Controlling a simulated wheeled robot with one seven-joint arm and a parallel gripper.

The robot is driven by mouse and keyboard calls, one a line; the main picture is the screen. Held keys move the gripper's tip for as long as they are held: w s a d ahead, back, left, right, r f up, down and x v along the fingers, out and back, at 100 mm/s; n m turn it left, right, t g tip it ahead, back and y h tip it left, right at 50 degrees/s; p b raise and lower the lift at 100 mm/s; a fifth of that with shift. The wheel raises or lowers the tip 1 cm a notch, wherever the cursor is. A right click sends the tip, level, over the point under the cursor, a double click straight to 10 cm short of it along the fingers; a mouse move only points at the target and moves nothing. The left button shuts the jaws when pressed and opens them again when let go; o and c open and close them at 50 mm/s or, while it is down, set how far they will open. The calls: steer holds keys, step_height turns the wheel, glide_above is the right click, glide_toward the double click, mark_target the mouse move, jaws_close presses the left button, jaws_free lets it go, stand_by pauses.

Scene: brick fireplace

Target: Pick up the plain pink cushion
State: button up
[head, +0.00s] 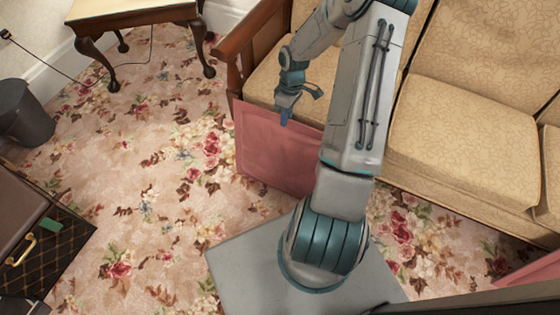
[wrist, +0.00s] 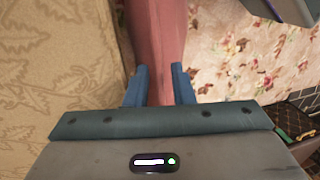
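The plain pink cushion (head: 262,150) stands on edge on the carpet, against the front of the sofa's left seat in the head view. My arm hides its right part. My gripper (head: 302,104) is at its top edge, pointing down, with its fingers spread. One finger overlaps the cushion's front face; the other shows over the seat side. In the wrist view the cushion (wrist: 157,35) runs as a pink band into the gap between the two blue fingers of my gripper (wrist: 159,85). I cannot tell whether the fingers touch it.
The tan sofa (head: 455,140) is directly behind the cushion, its wooden arm (head: 240,45) at left. A small table (head: 130,12), a dark bin (head: 25,112) and a dark case (head: 45,240) stand left. Another pink piece (head: 535,270) shows at lower right. Floral carpet left of the cushion is clear.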

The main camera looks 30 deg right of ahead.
steer(key=shift+a+f, duration=0.1)
steer(key=shift+f, duration=0.5)
jaws_close()
steer(key=shift+r, duration=0.1)
stand_by(0.8)
